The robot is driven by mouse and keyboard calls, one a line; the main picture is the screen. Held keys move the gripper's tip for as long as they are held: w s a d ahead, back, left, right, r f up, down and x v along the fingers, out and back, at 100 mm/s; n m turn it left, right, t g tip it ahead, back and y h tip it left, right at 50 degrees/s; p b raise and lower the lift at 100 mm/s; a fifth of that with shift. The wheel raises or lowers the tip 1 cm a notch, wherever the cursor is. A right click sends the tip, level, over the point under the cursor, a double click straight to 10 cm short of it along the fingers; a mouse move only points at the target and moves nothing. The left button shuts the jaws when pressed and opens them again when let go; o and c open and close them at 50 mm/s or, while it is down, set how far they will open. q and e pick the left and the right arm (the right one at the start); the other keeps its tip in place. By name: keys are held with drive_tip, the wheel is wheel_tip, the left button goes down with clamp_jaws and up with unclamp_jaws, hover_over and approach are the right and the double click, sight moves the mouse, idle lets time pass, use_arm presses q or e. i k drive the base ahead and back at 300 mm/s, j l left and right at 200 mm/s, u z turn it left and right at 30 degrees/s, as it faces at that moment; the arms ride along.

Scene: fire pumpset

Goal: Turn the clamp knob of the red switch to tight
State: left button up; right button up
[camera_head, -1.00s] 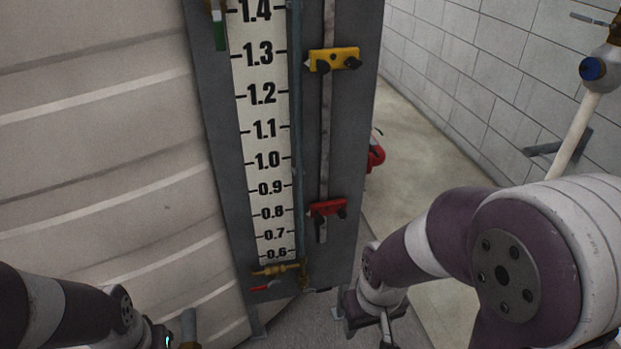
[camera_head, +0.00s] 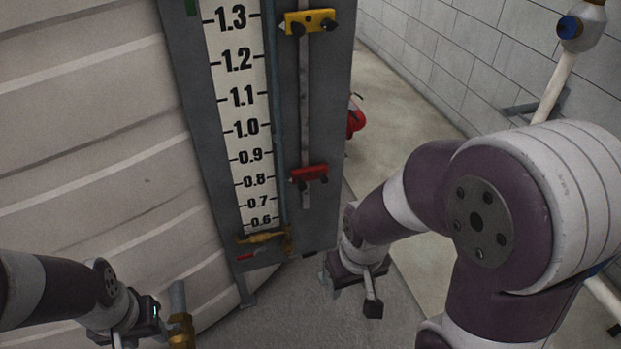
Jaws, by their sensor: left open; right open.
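The red switch (camera_head: 310,174) is clamped on the narrow vertical rail right of the level scale, near the 0.8 mark. It has dark knobs at its lower left and lower right; how tight they are cannot be told. My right gripper (camera_head: 351,295) is open and empty, below and to the right of the red switch, apart from it. My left gripper (camera_head: 122,341) is at the bottom left edge, partly cut off, open and well away from the switch.
A yellow switch (camera_head: 310,21) sits higher on the same rail (camera_head: 304,100). A brass valve (camera_head: 262,237) with a red handle is below the scale (camera_head: 242,120). A ribbed tank wall (camera_head: 90,150) fills the left. Another brass fitting (camera_head: 181,330) stands near my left gripper.

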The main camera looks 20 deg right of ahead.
sight(323, 177)
drive_tip(key=i+l+z, duration=0.1)
drive_tip(key=z, duration=0.25)
drive_tip(key=i+l+z, duration=0.15)
drive_tip(key=z, duration=0.2)
drive_tip(key=i+l+z, duration=0.1)
drive_tip(key=z, duration=0.25)
drive_tip(key=i, duration=0.05)
